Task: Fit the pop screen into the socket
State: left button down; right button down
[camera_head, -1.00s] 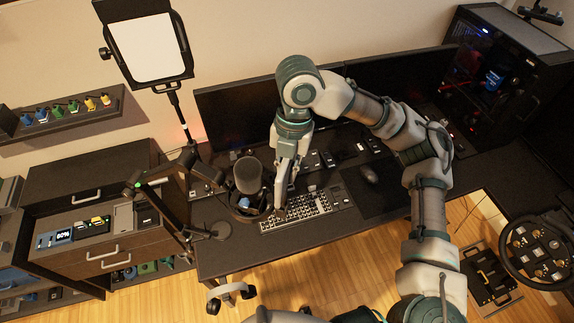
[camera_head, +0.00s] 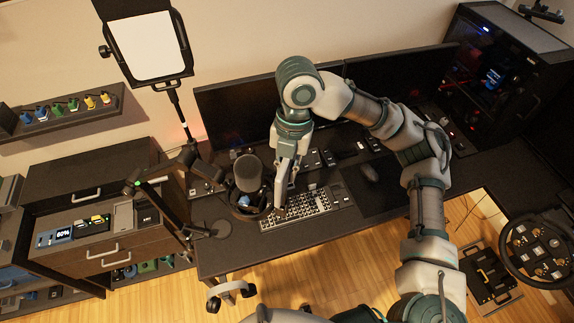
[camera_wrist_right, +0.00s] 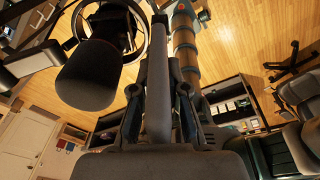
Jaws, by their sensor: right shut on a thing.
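My right gripper (camera_head: 282,200) points down just right of the dark microphone (camera_head: 248,173) on its boom arm. In the right wrist view the gripper (camera_wrist_right: 163,125) is shut on a narrow dark grey piece (camera_wrist_right: 161,75), seen edge-on between the fingers; I take it to be the pop screen. The microphone (camera_wrist_right: 90,75) fills the left of that view, with a dark ring (camera_wrist_right: 143,28) around its far part. The held piece appears beside the microphone; I cannot tell whether they touch. The socket cannot be made out. My left gripper is not in view.
The keyboard (camera_head: 300,208) lies on the desk below the gripper. The boom arm (camera_head: 165,212) and a lit panel lamp (camera_head: 145,47) stand to the left. Monitors (camera_head: 235,110) line the back. A mouse (camera_head: 370,174) lies on the right, with bare mat beside it.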

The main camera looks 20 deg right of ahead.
jog(key=shift+a+f+b, duration=0.1)
jog(key=shift+f+b, duration=0.35)
jog(key=shift+f, duration=1.45)
jog(key=c, duration=1.1)
grip_release()
jog(key=shift+r, duration=0.15)
jog(key=r, duration=0.3)
jog(key=d+r, duration=0.1)
jog(key=r, duration=0.3)
jog(key=w+r, duration=0.1)
jog(key=r, duration=0.3)
jog(key=shift+w+d+r, duration=0.1)
jog(key=shift+d+r, duration=0.1)
jog(key=shift+r, duration=0.05)
